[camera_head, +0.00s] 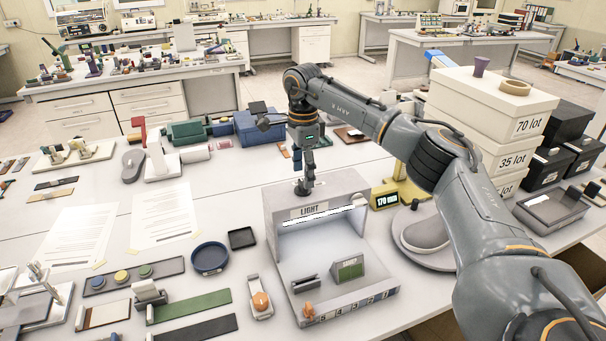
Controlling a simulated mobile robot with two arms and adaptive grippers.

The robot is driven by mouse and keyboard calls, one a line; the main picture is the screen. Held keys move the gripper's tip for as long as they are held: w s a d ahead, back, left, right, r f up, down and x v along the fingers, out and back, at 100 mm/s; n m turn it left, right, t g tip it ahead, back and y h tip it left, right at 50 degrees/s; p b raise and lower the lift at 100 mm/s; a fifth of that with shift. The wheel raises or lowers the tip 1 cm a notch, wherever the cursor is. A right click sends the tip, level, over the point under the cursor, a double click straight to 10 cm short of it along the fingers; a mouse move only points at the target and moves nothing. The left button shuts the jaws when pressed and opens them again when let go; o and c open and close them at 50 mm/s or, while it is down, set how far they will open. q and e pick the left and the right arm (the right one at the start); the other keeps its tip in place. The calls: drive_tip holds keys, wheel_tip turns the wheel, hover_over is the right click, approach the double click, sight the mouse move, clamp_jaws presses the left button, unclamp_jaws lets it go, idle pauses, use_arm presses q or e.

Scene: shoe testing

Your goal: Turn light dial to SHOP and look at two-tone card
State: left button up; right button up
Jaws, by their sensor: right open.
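The grey light box (276,230), labelled LIGHT, stands on the table in the middle with its lit front open. A small round dark knob or dial (302,189) is on its top, partly hidden by my gripper; its setting is too small to read. A small green card or panel (349,269) with faint lettering sits inside the box on the right; I cannot tell whether it is two-tone. My right gripper (304,179) points down at the knob, open, close above or around it; contact cannot be told. My left gripper is not in view.
An orange knob (308,310) is at the box's front left corner. A yellow device reading 170 (385,197) and a shoe on a round plate (428,234) stand to the right. Stacked white boxes (483,105) stand behind my right arm. A blue round dish (210,258) lies left of the box.

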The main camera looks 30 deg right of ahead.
drive_tip(key=shift+f, duration=1.4)
drive_tip(key=c, duration=1.2)
drive_tip(key=shift+o, duration=0.2)
drive_tip(key=shift+m, duration=0.3)
drive_tip(key=m, duration=1.1)
drive_tip(key=shift+m, duration=0.4)
